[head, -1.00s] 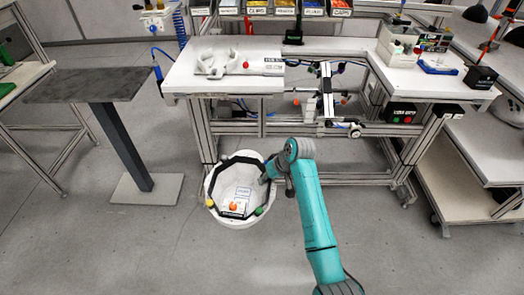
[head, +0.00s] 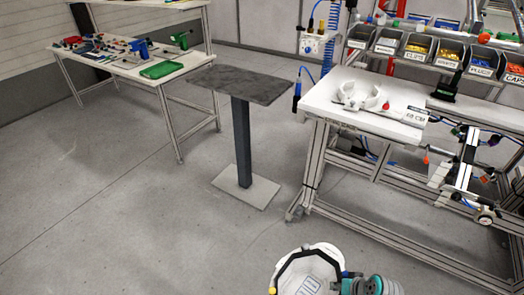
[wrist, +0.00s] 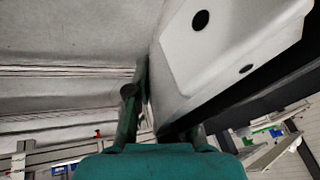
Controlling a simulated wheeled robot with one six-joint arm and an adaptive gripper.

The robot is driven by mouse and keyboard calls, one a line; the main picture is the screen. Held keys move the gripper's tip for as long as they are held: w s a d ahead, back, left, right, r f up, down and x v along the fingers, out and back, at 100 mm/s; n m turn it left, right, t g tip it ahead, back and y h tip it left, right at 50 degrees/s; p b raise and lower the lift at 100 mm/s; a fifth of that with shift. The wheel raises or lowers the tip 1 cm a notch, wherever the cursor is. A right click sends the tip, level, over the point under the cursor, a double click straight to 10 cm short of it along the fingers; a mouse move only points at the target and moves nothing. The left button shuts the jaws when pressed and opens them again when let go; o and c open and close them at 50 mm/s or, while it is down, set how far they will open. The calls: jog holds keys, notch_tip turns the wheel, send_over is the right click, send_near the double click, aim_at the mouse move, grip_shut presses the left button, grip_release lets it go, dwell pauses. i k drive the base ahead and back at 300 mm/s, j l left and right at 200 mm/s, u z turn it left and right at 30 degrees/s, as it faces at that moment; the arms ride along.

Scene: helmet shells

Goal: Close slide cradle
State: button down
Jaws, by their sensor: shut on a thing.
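The slide cradle appears to be the white curved-jaw fixture (head: 362,97) with a red knob, on the white workbench at right in the head view. Its jaws look apart, but small details are unclear. My gripper (wrist: 160,125) is shut on the rim of a white helmet shell (wrist: 225,45). The shell also shows at the bottom of the head view (head: 326,249), open side up, with a dark band inside and a label. The gripper is well apart from the cradle. The fingertips are partly hidden by the shell in the wrist view.
A dark-topped pedestal table (head: 250,84) stands clear in the middle, with a pale floor plate. A side bench (head: 110,62) with tools and a green tray is at far left. Labelled bins (head: 420,47) line the workbench's back. The floor at left is free.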

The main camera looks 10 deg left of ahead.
aim_at(355, 99)
jog(key=i+u, duration=0.3)
jog(key=u, duration=0.15)
jog(key=i+l+u, duration=0.2)
jog(key=u, duration=0.25)
jog(key=i, duration=0.1)
